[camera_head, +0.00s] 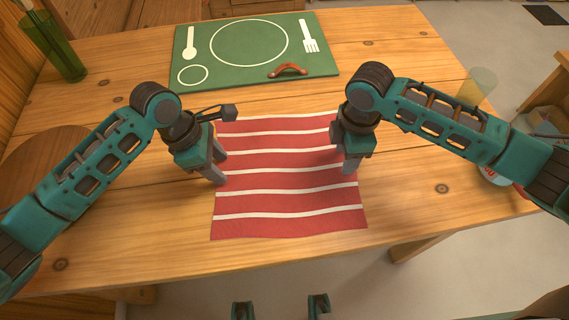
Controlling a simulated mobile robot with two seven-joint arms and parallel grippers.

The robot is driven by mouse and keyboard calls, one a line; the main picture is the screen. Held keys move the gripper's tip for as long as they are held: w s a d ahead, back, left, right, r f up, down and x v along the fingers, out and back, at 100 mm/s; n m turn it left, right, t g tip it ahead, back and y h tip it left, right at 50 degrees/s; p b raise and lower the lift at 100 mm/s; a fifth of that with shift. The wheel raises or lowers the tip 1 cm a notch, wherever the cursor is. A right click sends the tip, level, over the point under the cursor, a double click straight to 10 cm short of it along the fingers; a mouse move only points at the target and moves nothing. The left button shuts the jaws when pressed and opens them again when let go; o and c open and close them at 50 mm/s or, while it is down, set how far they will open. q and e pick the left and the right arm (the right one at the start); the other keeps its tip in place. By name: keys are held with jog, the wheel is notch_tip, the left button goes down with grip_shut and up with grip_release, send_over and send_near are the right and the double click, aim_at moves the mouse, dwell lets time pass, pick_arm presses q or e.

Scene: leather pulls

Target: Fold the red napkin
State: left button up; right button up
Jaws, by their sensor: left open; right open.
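The red napkin (285,179) with white stripes lies spread flat on the wooden table, its near edge close to the table's front edge. My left gripper (221,170) is open at the napkin's left edge, its fingers pointing down. My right gripper (341,163) is open at the napkin's right edge, also pointing down. The gripper and wrist hide part of the napkin's upper right side. I cannot tell whether the fingers touch the cloth.
A green placemat (330,82) with a printed plate, spoon and fork lies behind the napkin, with a brown leather pull (287,70) on its near edge. A green glass (62,55) stands at the back left. A translucent cup (477,86) stands at the right. Bare table (120,235) lies at front left.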

pick_arm(q)
jog(key=shift+f, duration=0.1)
pick_arm(e)
jog(key=shift+f, duration=0.1)
jog(key=shift+f, duration=0.1)
pick_arm(q)
grip_shut()
pick_arm(e)
grip_shut()
dwell(0.7)
